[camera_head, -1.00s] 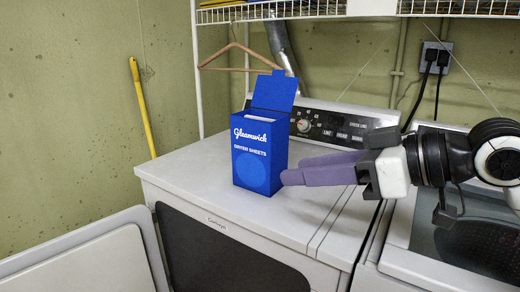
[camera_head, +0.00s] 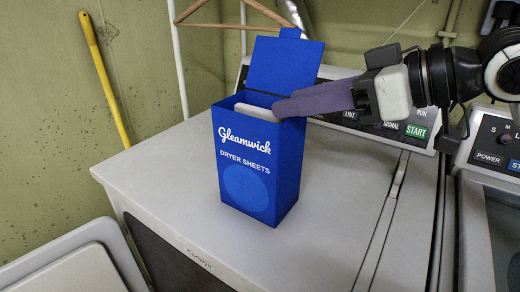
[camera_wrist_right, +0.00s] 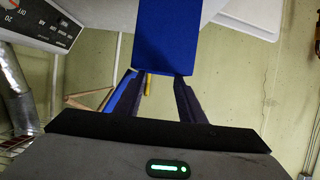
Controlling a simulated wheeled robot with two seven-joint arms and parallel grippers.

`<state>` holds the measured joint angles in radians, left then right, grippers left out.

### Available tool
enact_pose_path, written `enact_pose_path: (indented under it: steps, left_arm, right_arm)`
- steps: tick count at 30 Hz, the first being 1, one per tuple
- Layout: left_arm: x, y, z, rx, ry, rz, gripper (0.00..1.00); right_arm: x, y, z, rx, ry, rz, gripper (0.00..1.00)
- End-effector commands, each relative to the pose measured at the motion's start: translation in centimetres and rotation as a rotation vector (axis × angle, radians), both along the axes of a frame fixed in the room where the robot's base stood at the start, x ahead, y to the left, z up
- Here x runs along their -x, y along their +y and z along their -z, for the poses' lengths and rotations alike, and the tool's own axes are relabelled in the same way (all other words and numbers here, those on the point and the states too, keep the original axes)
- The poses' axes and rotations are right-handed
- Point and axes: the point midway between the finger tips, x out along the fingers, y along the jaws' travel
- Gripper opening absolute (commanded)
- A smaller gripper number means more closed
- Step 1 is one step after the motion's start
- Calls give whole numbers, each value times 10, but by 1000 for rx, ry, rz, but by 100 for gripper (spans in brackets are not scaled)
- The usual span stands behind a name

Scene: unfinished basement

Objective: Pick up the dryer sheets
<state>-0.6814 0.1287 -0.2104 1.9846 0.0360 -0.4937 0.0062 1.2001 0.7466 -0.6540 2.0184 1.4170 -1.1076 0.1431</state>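The blue dryer sheets box (camera_head: 250,170) stands upright on the white dryer top, its lid (camera_head: 285,65) raised. A white edge of the sheets (camera_head: 256,111) shows inside the opening. My right gripper (camera_head: 282,107) reaches in from the right, with its purple-grey fingertips at the box's upper right rim, in front of the lid's base. Whether they touch the box I cannot tell. In the right wrist view the two fingers (camera_wrist_right: 158,92) are apart with background visible between them, and the blue lid (camera_wrist_right: 155,35) rises beyond them. My left gripper is not in view.
The dryer top (camera_head: 160,165) is clear around the box. The control panel (camera_head: 400,128) runs behind it, under my right arm. A wooden hanger (camera_head: 235,22) hangs behind, and a yellow pole (camera_head: 104,75) leans on the green wall. A second machine (camera_head: 495,150) stands right.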

Motion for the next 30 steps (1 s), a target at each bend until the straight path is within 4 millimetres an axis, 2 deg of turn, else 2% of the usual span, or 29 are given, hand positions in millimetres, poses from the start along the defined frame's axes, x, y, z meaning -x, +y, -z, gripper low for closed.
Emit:
enact_pose_path:
  steps: [3, 6, 11, 19, 29, 30]
  left_arm:
    - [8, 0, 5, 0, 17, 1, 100]
    - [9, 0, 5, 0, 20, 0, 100]
    - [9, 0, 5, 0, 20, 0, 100]
    - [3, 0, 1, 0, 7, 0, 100]
    - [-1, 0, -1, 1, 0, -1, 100]
    - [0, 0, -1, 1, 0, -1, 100]
  right_arm:
    - [-11, 17, 8, -1, 1, -1, 36]
    - [-17, 25, 13, -1, 1, -1, 36]
    - [-23, 33, 17, -1, 2, 1, 36]
    - [-42, 62, 31, -1, 1, -1, 36]
    - [-47, 69, 35, 0, 0, 1, 36]
    - [-47, 69, 35, 0, 0, 1, 31]
